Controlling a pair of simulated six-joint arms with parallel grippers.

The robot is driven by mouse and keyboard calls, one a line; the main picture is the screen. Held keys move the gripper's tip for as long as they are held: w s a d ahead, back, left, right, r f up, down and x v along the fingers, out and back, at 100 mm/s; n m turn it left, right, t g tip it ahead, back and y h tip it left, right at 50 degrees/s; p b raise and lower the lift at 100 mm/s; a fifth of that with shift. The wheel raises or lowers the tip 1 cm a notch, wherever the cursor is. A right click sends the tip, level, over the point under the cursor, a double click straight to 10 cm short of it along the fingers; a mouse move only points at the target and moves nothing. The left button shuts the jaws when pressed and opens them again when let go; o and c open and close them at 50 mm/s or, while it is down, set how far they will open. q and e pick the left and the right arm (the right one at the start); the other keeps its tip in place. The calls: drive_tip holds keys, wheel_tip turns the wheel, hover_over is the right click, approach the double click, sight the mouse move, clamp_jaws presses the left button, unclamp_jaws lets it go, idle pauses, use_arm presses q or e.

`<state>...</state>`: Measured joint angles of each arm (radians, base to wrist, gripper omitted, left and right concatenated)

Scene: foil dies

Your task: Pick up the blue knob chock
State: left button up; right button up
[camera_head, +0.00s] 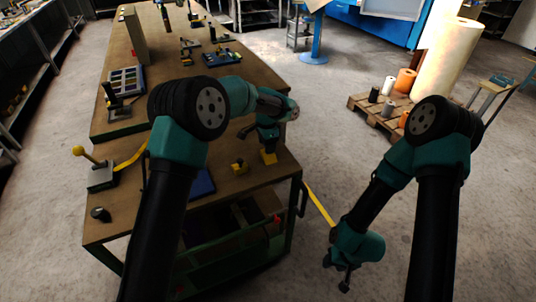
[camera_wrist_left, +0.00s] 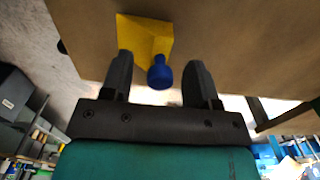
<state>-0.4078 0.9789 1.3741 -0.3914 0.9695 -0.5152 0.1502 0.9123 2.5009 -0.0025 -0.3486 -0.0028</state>
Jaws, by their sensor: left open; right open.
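The blue knob chock is a yellow block (camera_wrist_left: 143,33) with a round blue knob (camera_wrist_left: 159,76) in the left wrist view. In the head view its yellow block (camera_head: 268,158) sits near the table's right edge, and its knob is hidden by my gripper. My left gripper (camera_wrist_left: 158,64) is open, with the blue knob showing between its two fingers and a gap on each side. In the head view the left gripper (camera_head: 267,147) is right at the chock. My right gripper (camera_head: 341,277) hangs open and empty over the floor, right of the table.
Another yellow block (camera_head: 239,168) sits left of the chock on the wooden table (camera_head: 262,195). A blue item (camera_head: 202,184) lies partly behind my left arm. A lever with a yellow ball (camera_head: 79,151) stands at the left edge. A pallet (camera_head: 378,115) with rolls is on the floor.

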use_arm(q)
clamp_jaws()
idle(0.6)
drive_tip(key=shift+r, duration=0.15)
drive_tip(key=shift+r, duration=0.55)
wheel_tip(320, 180, up, 2)
drive_tip(key=shift+r, duration=0.25)
drive_tip(key=s+r, duration=0.1)
drive_tip(key=s, duration=1.5)
drive_tip(key=shift+r, duration=0.1)
